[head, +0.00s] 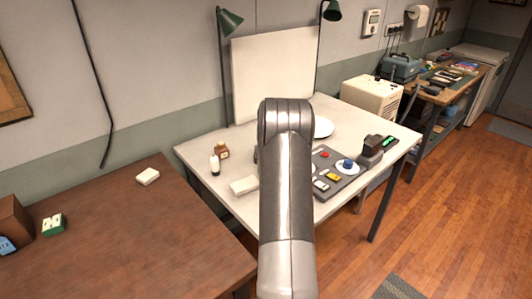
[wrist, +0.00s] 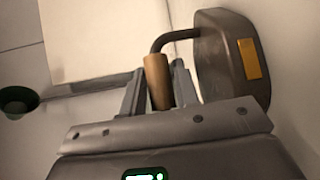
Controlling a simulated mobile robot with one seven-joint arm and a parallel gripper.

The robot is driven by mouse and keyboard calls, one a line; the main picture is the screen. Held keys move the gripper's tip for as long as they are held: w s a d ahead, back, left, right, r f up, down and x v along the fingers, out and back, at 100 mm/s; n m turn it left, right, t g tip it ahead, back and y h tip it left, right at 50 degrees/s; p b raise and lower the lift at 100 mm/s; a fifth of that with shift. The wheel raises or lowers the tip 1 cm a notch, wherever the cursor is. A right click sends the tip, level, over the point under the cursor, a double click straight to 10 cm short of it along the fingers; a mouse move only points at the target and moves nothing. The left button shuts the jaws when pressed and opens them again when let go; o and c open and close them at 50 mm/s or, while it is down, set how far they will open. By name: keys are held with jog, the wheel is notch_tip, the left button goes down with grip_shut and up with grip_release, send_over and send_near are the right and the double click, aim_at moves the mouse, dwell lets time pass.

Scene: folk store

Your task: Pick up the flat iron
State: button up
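The flat iron (wrist: 222,65) is at the upper right of the wrist view. It has a dark grey-brown body with a yellow label, a bent metal rod and a wooden handle (wrist: 157,82). My gripper (wrist: 160,80) has one finger on each side of the handle, both very close to it. Whether they press on the handle or leave a small gap cannot be told. In the head view my arm covers the middle of the white table (head: 222,196), and I cannot make out my gripper or the iron there.
On the white table are a dark block (head: 370,152), a grey tray (head: 345,184) with small items, a white plate (head: 323,127) and small bottles (head: 222,150). A white backdrop (head: 272,72) stands behind, between green lamps (head: 229,22). A brown table (head: 120,235) is at left.

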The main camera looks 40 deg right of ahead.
grip_shut()
dwell(0.8)
jog(key=shift+r, duration=0.2)
